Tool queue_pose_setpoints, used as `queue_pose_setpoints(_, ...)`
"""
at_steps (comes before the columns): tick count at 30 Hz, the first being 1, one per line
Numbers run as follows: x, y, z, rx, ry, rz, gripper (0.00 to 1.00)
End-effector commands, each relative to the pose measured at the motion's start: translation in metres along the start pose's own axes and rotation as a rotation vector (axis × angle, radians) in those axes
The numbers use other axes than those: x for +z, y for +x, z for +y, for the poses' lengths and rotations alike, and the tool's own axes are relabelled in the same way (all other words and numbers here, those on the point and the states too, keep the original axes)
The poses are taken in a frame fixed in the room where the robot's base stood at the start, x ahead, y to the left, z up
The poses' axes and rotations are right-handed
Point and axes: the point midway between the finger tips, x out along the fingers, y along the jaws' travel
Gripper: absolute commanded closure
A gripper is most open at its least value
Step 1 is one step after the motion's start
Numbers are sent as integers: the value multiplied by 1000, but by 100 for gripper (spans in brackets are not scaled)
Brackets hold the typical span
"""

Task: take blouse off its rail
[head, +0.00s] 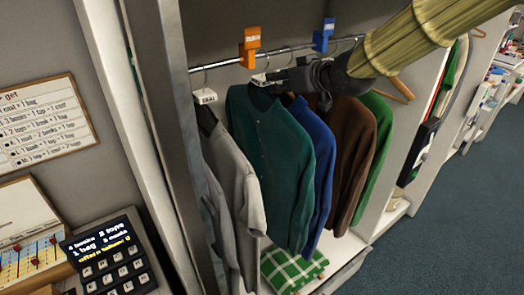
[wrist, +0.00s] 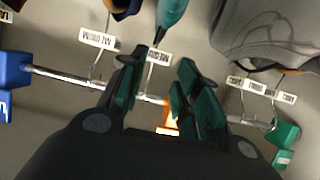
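A teal buttoned top (head: 270,150), which looks like the blouse, hangs from the metal rail (head: 225,63) between a grey garment and a blue one. My gripper (head: 268,77) is at the top of the teal top, just below the rail, and covers part of its hanger. In the wrist view my gripper (wrist: 162,88) has its dark green fingers apart. The rail (wrist: 70,80) and a hanger hook with a white size tag (wrist: 158,57) show between or just beyond the fingers. I cannot tell whether a finger touches the hook.
Grey garments (head: 235,185) hang left; blue (head: 318,150), brown (head: 355,150) and green (head: 380,125) ones hang right. Orange (head: 250,47) and blue (head: 323,36) clips sit on the rail. A green checked cloth (head: 292,270) lies below. A keypad device (head: 110,255) stands lower left.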

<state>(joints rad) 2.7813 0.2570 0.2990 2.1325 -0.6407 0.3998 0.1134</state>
Motion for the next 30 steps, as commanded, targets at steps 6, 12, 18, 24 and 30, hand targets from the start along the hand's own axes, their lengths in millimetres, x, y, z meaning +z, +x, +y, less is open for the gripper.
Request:
queue_pose_setpoints(6,2,18,1,-1,2,-3,68)
queue_pose_setpoints(12,-1,25,1,-1,2,-4,68)
queue_pose_setpoints(18,-6,46,1,-2,2,-6,68)
queue_pose_setpoints(24,-5,65,1,-2,3,-4,68)
queue_pose_setpoints(30,-4,71,1,-2,3,-3,68)
